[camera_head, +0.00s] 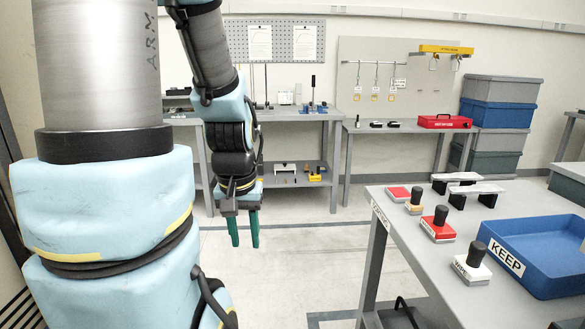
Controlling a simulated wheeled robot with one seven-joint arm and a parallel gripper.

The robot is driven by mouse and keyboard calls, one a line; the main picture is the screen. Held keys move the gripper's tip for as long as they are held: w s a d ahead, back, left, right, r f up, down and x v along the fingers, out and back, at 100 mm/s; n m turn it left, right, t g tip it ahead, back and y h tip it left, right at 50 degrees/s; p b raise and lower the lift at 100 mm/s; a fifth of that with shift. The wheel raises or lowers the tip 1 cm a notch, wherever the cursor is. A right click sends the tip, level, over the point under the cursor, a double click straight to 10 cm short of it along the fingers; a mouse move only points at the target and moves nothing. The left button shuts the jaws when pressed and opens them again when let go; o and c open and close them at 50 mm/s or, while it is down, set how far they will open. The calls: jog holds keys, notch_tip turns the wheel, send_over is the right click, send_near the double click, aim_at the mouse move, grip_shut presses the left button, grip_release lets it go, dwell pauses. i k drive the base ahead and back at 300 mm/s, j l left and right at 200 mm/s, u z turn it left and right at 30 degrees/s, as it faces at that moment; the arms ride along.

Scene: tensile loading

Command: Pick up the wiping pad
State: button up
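My gripper (244,232) hangs with two green fingers pointing down, apart and with nothing between them. It is over the open floor, left of the near table (403,245). Several small blocks with black upright knobs stand on that table: a tan one (414,208), a red one (438,231) and a white one (472,269). A flat red piece (397,193) lies behind them. I cannot tell for certain which of these is the wiping pad. None touches my gripper.
A blue tray labelled KEEP (540,255) fills the near table's right side. Two pale bars on black supports (477,188) stand behind it. Back benches hold a red box (444,121) and tools. Stacked bins (500,105) stand at the back right. The floor (300,265) between is clear.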

aim_at(469, 267)
jog(key=z, duration=2.05)
